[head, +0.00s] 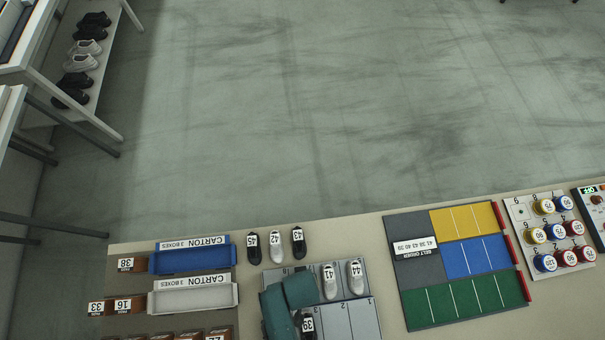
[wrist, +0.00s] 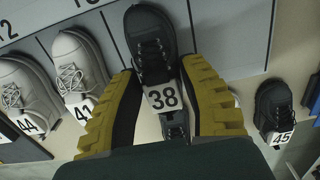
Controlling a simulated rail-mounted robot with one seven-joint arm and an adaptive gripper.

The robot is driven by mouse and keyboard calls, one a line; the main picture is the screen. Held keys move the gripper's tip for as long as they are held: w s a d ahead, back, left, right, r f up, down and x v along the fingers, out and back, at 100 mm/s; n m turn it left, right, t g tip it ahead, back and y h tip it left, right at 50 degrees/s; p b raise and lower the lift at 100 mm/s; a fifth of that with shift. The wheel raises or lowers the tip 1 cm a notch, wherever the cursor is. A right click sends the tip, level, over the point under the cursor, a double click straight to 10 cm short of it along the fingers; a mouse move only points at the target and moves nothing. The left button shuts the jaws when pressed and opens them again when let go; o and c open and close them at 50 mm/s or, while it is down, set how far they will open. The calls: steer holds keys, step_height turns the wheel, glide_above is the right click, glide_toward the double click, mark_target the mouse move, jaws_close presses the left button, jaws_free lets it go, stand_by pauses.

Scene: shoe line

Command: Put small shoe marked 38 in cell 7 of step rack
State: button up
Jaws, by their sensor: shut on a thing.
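In the wrist view, my gripper (wrist: 160,75) has its yellow fingers shut on a small dark shoe (wrist: 149,30) with a white tag marked 38. The shoe points toward the top of that view, over or near the grey step rack (wrist: 232,52). In the head view, my gripper (head: 288,295) is over the left part of the step rack (head: 335,318) and hides the held shoe. Pale shoes 41 (head: 329,282) and 44 (head: 356,277) stand on the rack. A dark shoe tagged 39 (head: 308,332) shows beside my gripper. I cannot make out cell 7's number.
Dark shoe 45 (head: 254,247), pale shoe 42 (head: 275,248) and dark shoe 43 (head: 298,243) stand on the bench behind the rack. Blue (head: 191,269) and white (head: 194,308) carton trays lie left. A belt order board (head: 408,270) lies right, with a narrow bench gap between.

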steer(key=o, duration=1.1)
step_height(320, 180, up, 12)
steer(key=p, duration=0.2)
steer(key=w+r+t+y, duration=0.1)
steer(key=w+r+t, duration=1.1)
steer(key=w+r, duration=1.35)
steer(key=s+d+r+t, duration=0.1)
steer(key=d+r+t, duration=0.1)
steer(key=r, duration=0.8)
steer(key=s+d+r+m+t+h, duration=0.1)
steer(key=r+t, duration=0.3)
steer(key=r, duration=0.7)
steer(key=s+d+r+t, duration=0.1)
steer(key=d+r+t, duration=0.2)
steer(key=r, duration=0.7)
steer(key=shift+d+r+m+t, duration=0.25)
steer(key=shift+d+m+t, duration=0.05)
steer(key=shift+t, duration=0.3)
